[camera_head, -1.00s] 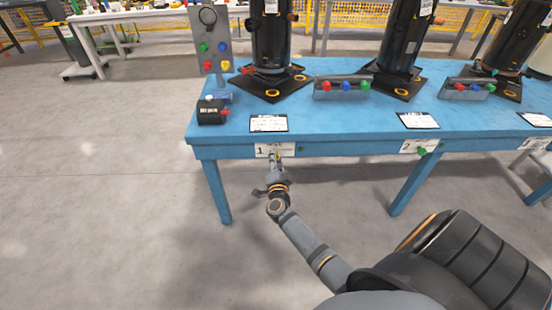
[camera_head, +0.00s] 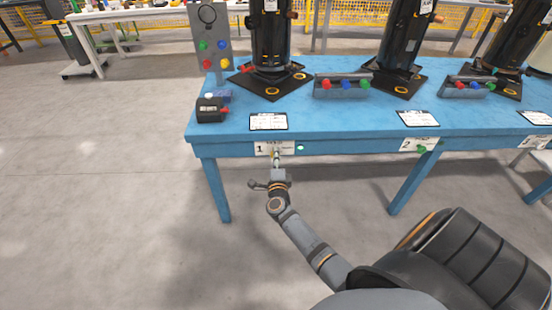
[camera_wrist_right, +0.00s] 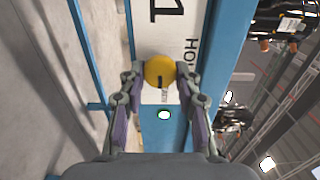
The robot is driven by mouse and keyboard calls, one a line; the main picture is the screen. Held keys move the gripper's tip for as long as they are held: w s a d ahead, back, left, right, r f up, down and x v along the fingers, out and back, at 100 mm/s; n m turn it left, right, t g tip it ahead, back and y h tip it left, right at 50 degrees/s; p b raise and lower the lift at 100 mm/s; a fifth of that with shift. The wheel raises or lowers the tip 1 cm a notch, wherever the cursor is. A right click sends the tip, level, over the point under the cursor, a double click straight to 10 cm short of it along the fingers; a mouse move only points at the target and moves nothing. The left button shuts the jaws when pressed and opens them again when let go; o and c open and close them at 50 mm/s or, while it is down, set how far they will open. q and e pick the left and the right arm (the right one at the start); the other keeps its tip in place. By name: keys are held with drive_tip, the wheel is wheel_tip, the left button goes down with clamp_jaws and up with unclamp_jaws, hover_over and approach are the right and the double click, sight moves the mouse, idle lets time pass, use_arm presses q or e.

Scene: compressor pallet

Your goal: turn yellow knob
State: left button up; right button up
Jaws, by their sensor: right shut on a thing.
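The yellow knob (camera_wrist_right: 159,71) is round with a dark slot mark. It sits on a white label plate (camera_wrist_right: 178,40) with a "1" on the blue table's front edge. In the right wrist view my right gripper (camera_wrist_right: 160,76) has its two fingers on either side of the knob, shut on it. In the head view my right gripper (camera_head: 277,157) reaches up to the table's front edge at label 1, where the knob is mostly hidden by the fingers. A small lit green-white light (camera_wrist_right: 164,115) shows next to the plate. My left gripper is not in view.
The blue table (camera_head: 350,130) carries black compressors (camera_head: 270,45), button boxes (camera_head: 342,86), a button panel (camera_head: 212,45) and a small black device (camera_head: 211,110). A green knob (camera_head: 422,149) is at label 2. The floor left of the table is clear.

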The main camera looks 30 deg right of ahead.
drive_tip(key=shift+f, duration=0.1)
drive_tip(key=o, duration=0.8)
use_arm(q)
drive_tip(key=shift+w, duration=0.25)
use_arm(e)
drive_tip(key=o, duration=0.3)
drive_tip(key=shift+o, duration=0.2)
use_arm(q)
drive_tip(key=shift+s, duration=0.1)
use_arm(e)
drive_tip(key=v, duration=1.2)
